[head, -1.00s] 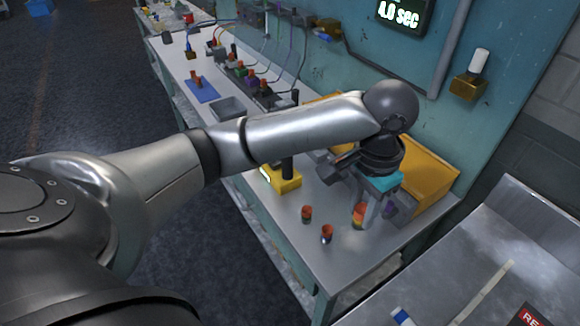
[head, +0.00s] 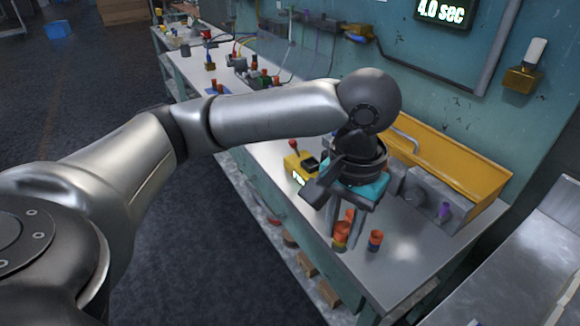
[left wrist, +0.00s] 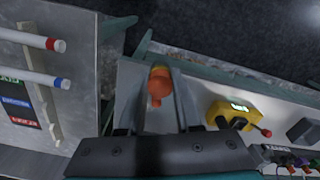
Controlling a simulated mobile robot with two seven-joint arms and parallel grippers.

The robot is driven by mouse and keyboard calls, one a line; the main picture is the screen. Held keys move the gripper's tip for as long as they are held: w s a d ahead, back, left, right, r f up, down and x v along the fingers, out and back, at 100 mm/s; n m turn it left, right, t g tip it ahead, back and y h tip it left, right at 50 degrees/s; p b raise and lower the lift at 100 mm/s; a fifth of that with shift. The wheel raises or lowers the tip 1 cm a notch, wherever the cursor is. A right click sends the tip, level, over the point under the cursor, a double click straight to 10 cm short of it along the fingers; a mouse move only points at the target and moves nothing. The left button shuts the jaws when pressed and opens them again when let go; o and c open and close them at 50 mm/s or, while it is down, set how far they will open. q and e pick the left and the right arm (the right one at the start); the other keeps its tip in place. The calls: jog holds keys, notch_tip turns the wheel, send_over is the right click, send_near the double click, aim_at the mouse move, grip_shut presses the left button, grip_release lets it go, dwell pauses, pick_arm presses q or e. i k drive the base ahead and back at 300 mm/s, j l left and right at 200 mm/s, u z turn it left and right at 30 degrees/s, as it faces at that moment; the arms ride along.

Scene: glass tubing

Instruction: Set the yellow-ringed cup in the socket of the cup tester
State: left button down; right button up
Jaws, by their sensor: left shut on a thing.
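My left gripper (head: 345,228) points down over the front of the bench, shut on the yellow-ringed cup (head: 341,238), an orange-red cup with a yellow band. In the left wrist view the cup (left wrist: 160,86) sits between the two fingers (left wrist: 161,98). I cannot tell its height above the bench. The cup tester (head: 291,163) is a yellow box with a lit display, a black top part and a red-knobbed lever, left of and behind the gripper. It also shows in the left wrist view (left wrist: 232,110), right of the fingers. My right gripper is out of view.
A yellow bin (head: 450,170) and grey blocks line the wall side. The bench (head: 395,275) is clear at its front right corner.

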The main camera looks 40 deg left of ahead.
aim_at(311, 167)
jog(key=j, duration=0.9)
jog(key=i+j, duration=0.1)
jog(key=j, duration=0.85)
